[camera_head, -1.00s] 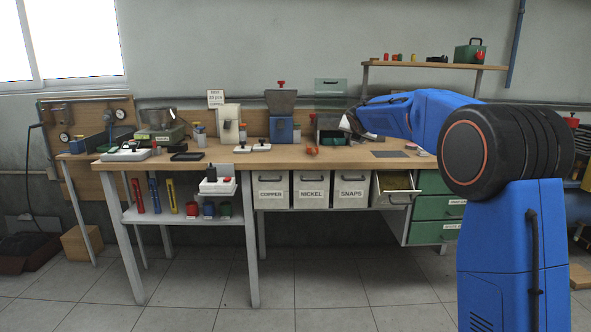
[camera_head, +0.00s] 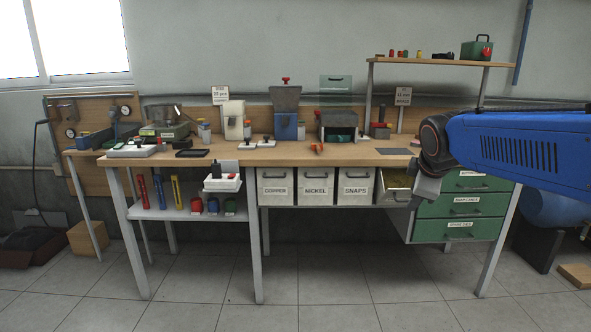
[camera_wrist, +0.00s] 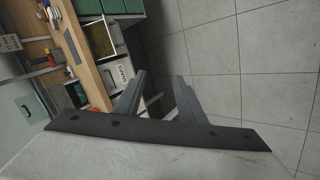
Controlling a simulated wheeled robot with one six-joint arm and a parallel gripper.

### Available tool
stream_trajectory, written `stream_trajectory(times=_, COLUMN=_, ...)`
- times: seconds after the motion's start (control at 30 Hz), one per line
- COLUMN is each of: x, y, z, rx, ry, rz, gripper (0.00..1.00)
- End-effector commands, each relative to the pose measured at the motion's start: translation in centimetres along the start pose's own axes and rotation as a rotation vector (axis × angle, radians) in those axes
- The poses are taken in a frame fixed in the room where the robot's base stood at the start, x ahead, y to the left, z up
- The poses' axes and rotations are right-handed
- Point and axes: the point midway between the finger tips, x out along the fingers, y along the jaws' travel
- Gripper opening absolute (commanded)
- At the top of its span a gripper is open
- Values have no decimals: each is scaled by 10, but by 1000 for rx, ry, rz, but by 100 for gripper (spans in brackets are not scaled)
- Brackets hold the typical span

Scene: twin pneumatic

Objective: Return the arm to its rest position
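My gripper shows in the wrist view (camera_wrist: 161,77) with its two grey fingers apart and nothing between them, so it is open and empty. In the head view my blue arm comes in from the right, level with the bench top. Its dark wrist is in front of the bench's right end, and a grey part hangs below it near the open drawer (camera_head: 397,198). The fingers cannot be made out clearly in the head view. The wrist camera looks down past the bench toward the tiled floor.
The wooden bench (camera_head: 285,153) carries several devices and an orange-red item (camera_head: 317,148). The pulled-out drawer, with yellowish contents, is close to my wrist. Green drawers (camera_head: 460,207) stand behind my arm. The floor (camera_head: 330,285) in front is clear.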

Motion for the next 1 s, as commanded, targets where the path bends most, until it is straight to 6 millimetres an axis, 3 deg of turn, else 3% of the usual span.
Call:
stream_trajectory(times=0.23, x=-33, y=-99, z=47, rx=382, ry=-29, rz=-95, gripper=36)
stream_trajectory(times=0.6, x=-59, y=-248, z=103, rx=926, ry=-118, rz=-225, gripper=36)
stream_trajectory(times=0.8, x=-63, y=-296, z=118, rx=1098, ry=-161, rz=-264, gripper=36)
stream_trajectory(times=1.0, x=-63, y=-307, z=122, rx=1142, ry=-174, rz=-273, gripper=36)
